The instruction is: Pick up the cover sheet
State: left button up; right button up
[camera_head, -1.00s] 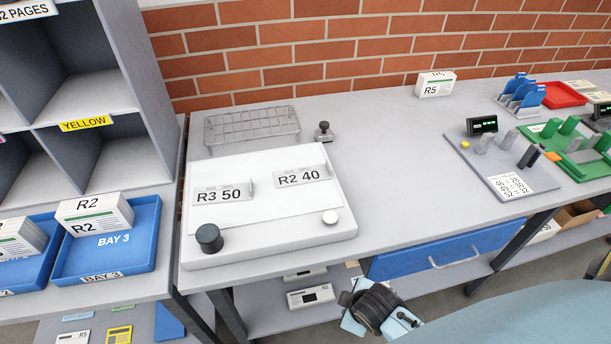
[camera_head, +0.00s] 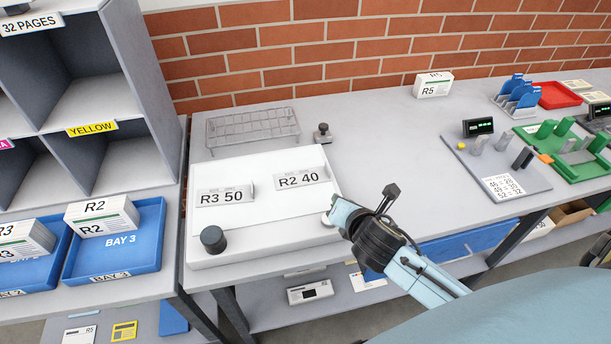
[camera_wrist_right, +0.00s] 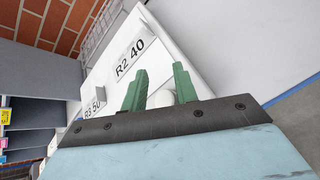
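A pale sheet (camera_head: 280,162), which looks like the cover sheet, lies flat on the white board (camera_head: 255,252). Tags "R3 50" (camera_head: 226,194) and "R2 40" (camera_head: 303,178) stand on it. A dark round knob (camera_head: 213,239) is at the board's front left. A white round knob (camera_head: 326,218) at the front right is partly covered by my right gripper in the head view. My right gripper (camera_wrist_right: 159,67) is open, its two green fingers apart over the board's right side. White rounded shapes show between and behind the fingers in the wrist view (camera_wrist_right: 161,98). My left gripper is out of view.
A clear rack (camera_head: 252,127) and a small dark-topped stamp (camera_head: 323,134) stand behind the board. A blue tray (camera_head: 115,240) with R2 bundles is at left. Cubby shelves (camera_head: 110,90) rise behind it.

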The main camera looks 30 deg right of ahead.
aim_at(328, 168)
jog(key=w+n, duration=0.1)
jog(key=n, duration=0.1)
jog(key=w+r+n+t, duration=0.1)
jog(key=n, duration=0.1)
jog(key=w+d+n, duration=0.1)
jog(key=w+n, duration=0.1)
jog(key=shift+d+r+n+t, duration=0.1)
jog(key=shift+r+n+t, duration=0.1)
jog(key=shift+n+t, duration=0.2)
jog(key=x, duration=0.7)
jog(key=shift+w+f+b, duration=0.15)
jog(key=shift+w+b, duration=0.15)
jog(key=shift+b, duration=0.1)
jog(key=shift+d+f+b+x, duration=0.15)
jog(key=shift+b+x, duration=0.05)
jog(key=shift+x, duration=1.2)
jog(key=shift+d+f+b+x, duration=0.1)
jog(key=shift+f+b+x, duration=0.1)
jog(key=shift+x, duration=1.2)
jog(key=shift+s, duration=0.15)
grip_shut()
